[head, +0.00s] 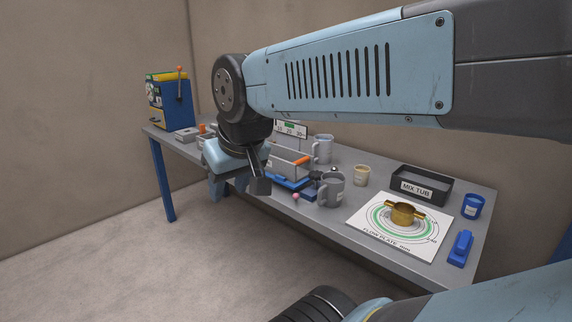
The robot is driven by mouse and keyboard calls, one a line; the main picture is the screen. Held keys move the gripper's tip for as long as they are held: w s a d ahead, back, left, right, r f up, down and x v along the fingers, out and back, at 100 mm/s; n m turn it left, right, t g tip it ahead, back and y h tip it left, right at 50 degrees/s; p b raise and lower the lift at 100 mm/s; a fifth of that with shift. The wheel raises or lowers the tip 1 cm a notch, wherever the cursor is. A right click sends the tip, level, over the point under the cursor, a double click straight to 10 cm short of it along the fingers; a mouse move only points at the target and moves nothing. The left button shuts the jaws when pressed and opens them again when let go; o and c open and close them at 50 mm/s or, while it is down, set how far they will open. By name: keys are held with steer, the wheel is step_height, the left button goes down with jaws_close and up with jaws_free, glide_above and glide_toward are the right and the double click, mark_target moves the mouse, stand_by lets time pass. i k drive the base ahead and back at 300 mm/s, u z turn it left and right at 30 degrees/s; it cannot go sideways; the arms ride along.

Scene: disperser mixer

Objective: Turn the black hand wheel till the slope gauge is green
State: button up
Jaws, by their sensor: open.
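My gripper (238,186) hangs over the front edge of the bench, left of centre, with its fingers apart and nothing seen between them. Behind it and to the right is a grey tray (291,161) on a blue base (290,182), partly hidden by my gripper. A white panel with numbers and a green patch, likely the slope gauge (291,128), stands behind the tray; my arm covers part of it, and I cannot read a pointer. A small dark round part (309,193) shows at the base's right end; I cannot tell if it is the black hand wheel.
Floor in front is clear.

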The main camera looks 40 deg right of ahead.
mark_target(316, 175)
steer(key=u, duration=0.2)
steer(key=i, duration=0.6)
steer(key=z, duration=1.65)
steer(key=k, duration=0.9)
steer(key=z, duration=0.15)
steer(key=i, duration=0.9)
steer(key=u, duration=0.05)
